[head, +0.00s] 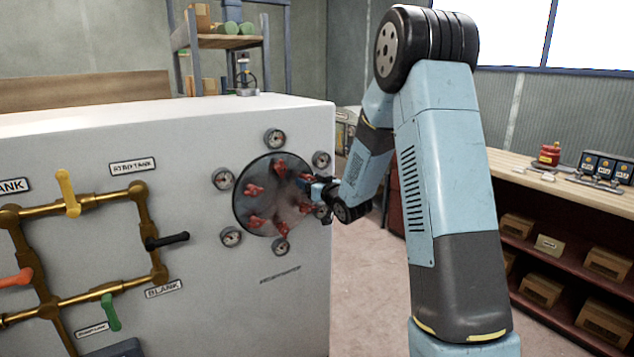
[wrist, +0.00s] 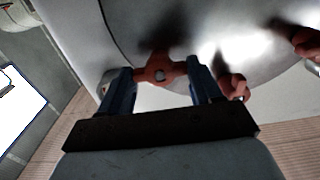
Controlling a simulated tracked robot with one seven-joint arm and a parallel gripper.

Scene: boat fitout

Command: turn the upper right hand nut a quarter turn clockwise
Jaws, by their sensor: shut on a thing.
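The round metal cover (head: 272,205) is on the white panel in the head view, with several red wing nuts around its edge. My gripper (head: 317,187) is at the cover's right side, at the upper right hand nut, which it mostly hides in the head view. In the wrist view, my gripper (wrist: 160,75) has one blue finger on each side of this red nut (wrist: 159,68) and is shut on it. The nut's two wings point toward the fingers, with a round stud end in the middle. Other nuts (wrist: 232,87) show to the right.
Several round gauges (head: 276,138) ring the cover, close to its edge. Brass pipes with coloured valve handles (head: 67,193) are on the panel at left. A wooden bench (head: 560,185) with shelves stands at right. Floor shows between.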

